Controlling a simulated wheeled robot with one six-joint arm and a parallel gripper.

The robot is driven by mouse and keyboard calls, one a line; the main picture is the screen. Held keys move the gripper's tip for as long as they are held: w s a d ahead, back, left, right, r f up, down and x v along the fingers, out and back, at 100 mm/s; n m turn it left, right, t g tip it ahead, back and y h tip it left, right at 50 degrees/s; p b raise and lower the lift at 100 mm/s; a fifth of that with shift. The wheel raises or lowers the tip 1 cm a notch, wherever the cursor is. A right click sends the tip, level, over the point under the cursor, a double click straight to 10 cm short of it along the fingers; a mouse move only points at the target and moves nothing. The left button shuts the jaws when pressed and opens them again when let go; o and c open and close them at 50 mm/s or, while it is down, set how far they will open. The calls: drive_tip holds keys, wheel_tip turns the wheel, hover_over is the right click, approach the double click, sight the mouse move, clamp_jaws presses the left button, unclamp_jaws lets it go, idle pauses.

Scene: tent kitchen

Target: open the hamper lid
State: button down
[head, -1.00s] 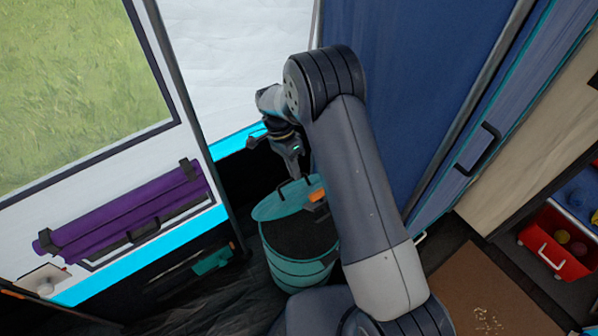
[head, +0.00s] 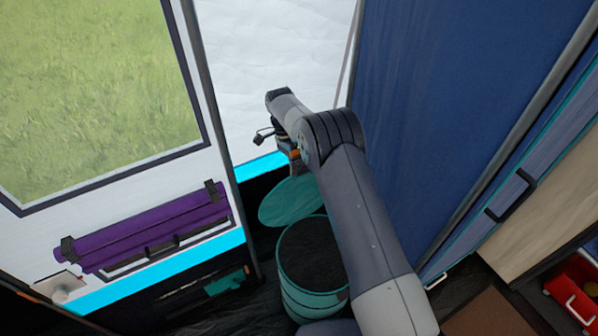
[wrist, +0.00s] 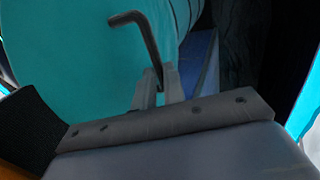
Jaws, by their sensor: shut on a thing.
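The hamper (head: 312,303) is a teal round bin standing on the dark floor, left of my arm in the head view. Its lid (head: 288,204), a teal disc, is raised and tilted up at the far side, and the dark opening shows below it. My gripper (head: 294,168) is at the lid's upper edge, partly hidden by my own arm. In the wrist view, my gripper's fingers (wrist: 158,86) are closed on the dark bent handle (wrist: 147,38), with the teal lid (wrist: 60,45) behind it.
A blue fabric wall (head: 430,120) stands close to the right of my arm. A white tent wall with a window and a purple roll (head: 150,228) is on the left. A red bin (head: 574,292) is at the lower right.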

drive_tip(key=shift+x, duration=0.8)
drive_tip(key=c, duration=1.8)
unclamp_jaws()
drive_tip(key=shift+w+a+f, duration=0.15)
drive_tip(key=o, duration=0.3)
drive_tip(key=shift+r, duration=0.25)
drive_tip(key=shift+r, duration=0.15)
drive_tip(key=shift+p+v, duration=2.15)
drive_tip(key=shift+v, duration=3.15)
drive_tip(key=shift+w, duration=0.2)
